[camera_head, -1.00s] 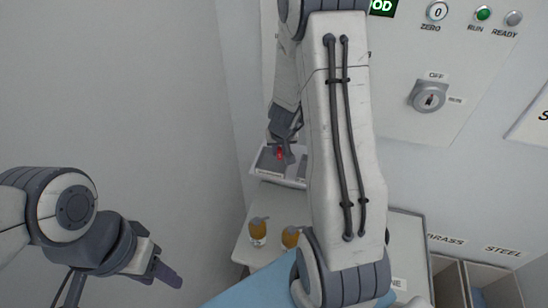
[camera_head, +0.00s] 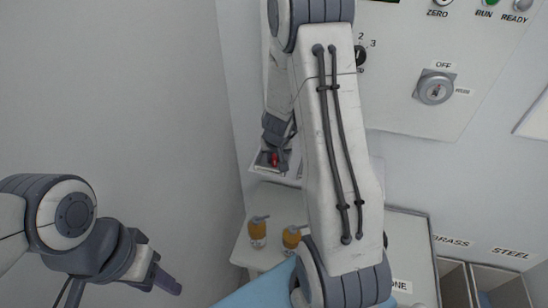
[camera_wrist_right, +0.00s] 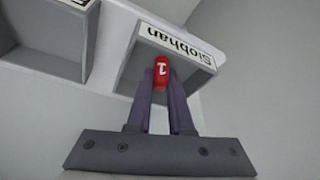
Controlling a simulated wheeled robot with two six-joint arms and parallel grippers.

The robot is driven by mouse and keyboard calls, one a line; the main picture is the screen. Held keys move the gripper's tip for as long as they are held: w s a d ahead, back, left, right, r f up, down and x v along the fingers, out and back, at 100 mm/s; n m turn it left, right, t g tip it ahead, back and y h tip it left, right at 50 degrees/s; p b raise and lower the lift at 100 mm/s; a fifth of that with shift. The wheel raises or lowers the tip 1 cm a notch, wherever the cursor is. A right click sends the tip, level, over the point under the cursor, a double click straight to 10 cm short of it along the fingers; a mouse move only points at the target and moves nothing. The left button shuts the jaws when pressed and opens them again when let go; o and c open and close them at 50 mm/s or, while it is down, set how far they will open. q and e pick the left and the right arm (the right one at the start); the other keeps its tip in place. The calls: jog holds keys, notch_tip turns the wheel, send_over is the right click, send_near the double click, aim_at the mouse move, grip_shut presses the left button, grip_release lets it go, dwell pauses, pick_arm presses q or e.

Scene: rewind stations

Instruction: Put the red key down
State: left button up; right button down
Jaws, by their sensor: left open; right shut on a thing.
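The red key (camera_wrist_right: 161,72) is between the fingertips of my right gripper (camera_wrist_right: 162,85), which is shut on it. In the right wrist view the key is in front of the open compartment labelled Siobhan (camera_wrist_right: 190,68); I cannot tell whether it touches the compartment. In the head view the red key (camera_head: 274,159) and my right gripper (camera_head: 276,155) are at the small white tray (camera_head: 262,171) on the wall, partly hidden by my own arm. My left gripper (camera_head: 165,280) is open and empty at lower left, away from the tray.
Two amber bottles (camera_head: 257,230) stand on a white surface below the tray. A key switch (camera_head: 435,88) marked OFF is on the panel. Bins labelled BRASS and STEEL (camera_head: 490,275) are at lower right.

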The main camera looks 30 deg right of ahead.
jog(key=c, duration=0.8)
grip_release()
jog(key=shift+f, duration=0.1)
